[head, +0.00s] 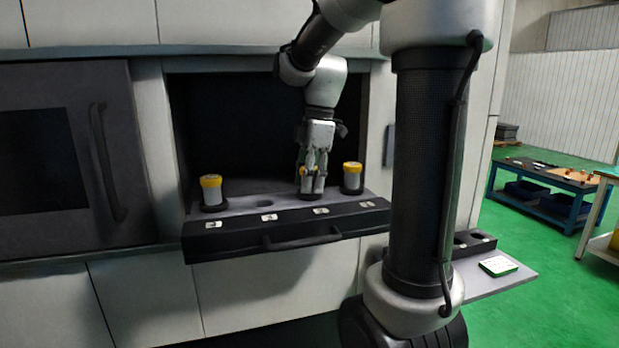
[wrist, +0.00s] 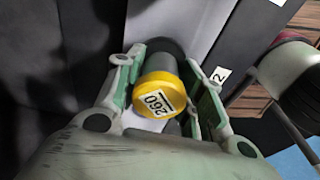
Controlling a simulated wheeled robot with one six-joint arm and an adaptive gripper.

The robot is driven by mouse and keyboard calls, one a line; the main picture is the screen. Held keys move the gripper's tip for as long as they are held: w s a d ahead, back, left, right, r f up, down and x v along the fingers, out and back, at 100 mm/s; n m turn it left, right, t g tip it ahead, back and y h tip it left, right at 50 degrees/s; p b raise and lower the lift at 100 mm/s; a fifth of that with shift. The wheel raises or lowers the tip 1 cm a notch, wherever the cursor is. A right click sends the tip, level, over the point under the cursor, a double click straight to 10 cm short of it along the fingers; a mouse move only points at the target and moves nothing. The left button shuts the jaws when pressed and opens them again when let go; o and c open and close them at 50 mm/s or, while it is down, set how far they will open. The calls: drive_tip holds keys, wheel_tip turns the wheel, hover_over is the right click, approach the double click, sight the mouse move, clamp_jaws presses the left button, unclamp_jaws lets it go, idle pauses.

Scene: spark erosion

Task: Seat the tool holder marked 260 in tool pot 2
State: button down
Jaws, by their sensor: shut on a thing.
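The tool holder marked 260 (wrist: 160,98) has a yellow cap with a white label and a grey body. In the head view its yellow top (head: 303,171) shows between the fingers of my gripper (head: 313,184). My gripper is shut on it, with a finger on each side in the wrist view. The holder looks upright at the third place from the left on the shelf. A label reading 2 (wrist: 220,76) lies beside it in the wrist view. Its lower end meets a dark ring, but the fingers partly hide this, so I cannot tell how deep it sits.
Similar yellow-capped holders stand at the left end (head: 211,190) and right end (head: 351,178) of the shelf. A black front ledge with a handle (head: 300,238) runs below. The machine opening's walls surround my arm.

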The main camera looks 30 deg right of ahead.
drive_tip(key=c, duration=0.8)
unclamp_jaws()
drive_tip(key=r, duration=0.4)
drive_tip(key=d+r, duration=0.1)
drive_tip(key=r, duration=0.6)
drive_tip(key=shift+s+d+r, duration=0.25)
drive_tip(key=shift+d+r, duration=0.1)
drive_tip(key=shift+r, duration=0.05)
wheel_tip(320, 180, up, 7)
drive_tip(key=s+a+f+m+t, duration=0.1)
drive_tip(key=s+f+m, duration=0.4)
drive_tip(key=f, duration=0.2)
drive_tip(key=s+a+f+m+t+h, duration=0.1)
drive_tip(key=s+a+f+m, duration=0.1)
drive_tip(key=s+f+m, duration=0.3)
drive_tip(key=s+a+f+m+t, duration=0.1)
drive_tip(key=s+f+m+t, duration=0.1)
drive_tip(key=s+f+m, duration=0.2)
drive_tip(key=shift+s+a+f+m+h, duration=0.15)
drive_tip(key=shift+s+f, duration=0.2)
drive_tip(key=shift+f, duration=0.4)
drive_tip(key=shift+s+a+f+m+h, duration=0.1)
drive_tip(key=shift+s+f, duration=0.2)
drive_tip(key=shift+f, duration=0.5)
drive_tip(key=shift+s+a+f+m+h, duration=0.15)
drive_tip(key=shift+s+f, duration=0.2)
drive_tip(key=shift+f, duration=0.4)
